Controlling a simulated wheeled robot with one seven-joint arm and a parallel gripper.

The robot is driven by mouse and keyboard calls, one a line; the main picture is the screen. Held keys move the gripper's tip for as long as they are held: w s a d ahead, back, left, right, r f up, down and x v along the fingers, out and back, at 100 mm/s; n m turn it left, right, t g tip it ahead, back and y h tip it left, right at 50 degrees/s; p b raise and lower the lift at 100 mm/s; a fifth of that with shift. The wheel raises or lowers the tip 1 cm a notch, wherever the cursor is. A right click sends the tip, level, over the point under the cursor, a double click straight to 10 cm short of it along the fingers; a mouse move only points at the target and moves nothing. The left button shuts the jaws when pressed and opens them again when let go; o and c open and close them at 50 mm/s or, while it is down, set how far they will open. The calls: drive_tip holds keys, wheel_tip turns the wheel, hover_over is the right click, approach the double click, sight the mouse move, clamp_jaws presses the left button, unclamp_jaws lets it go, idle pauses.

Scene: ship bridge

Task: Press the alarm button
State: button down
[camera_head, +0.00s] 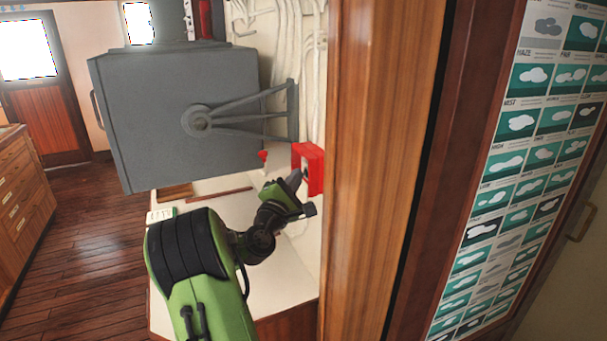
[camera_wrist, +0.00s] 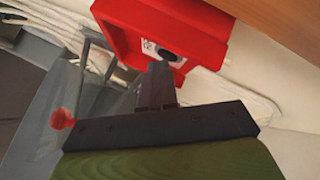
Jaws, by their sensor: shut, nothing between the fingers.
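The red alarm box (camera_head: 314,168) is fixed to the pale wall beside the wooden post. In the wrist view the red box (camera_wrist: 190,22) fills the top middle, and a dark round button (camera_wrist: 166,54) shows in its pale recessed face. My gripper (camera_head: 297,176) is shut and empty, with its tips close in front of the box. In the wrist view the fingertips (camera_wrist: 160,68) are just below the button and partly overlap the box's lower edge. I cannot tell whether they touch it.
A large grey cabinet (camera_head: 170,110) with a bracket stands left of the box. A small red knob (camera_head: 263,155) sits beside it. Cables (camera_head: 300,45) run down the wall. A wooden post (camera_head: 375,150) stands close on the right. A pale counter (camera_head: 285,270) lies below.

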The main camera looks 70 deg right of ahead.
drive_tip(key=shift+w+a+b, duration=0.3)
drive_tip(key=shift+w+a, duration=0.25)
drive_tip(key=shift+w+a+b, duration=0.55)
drive_tip(key=shift+w+a, duration=1.2)
drive_tip(key=shift+a, duration=0.05)
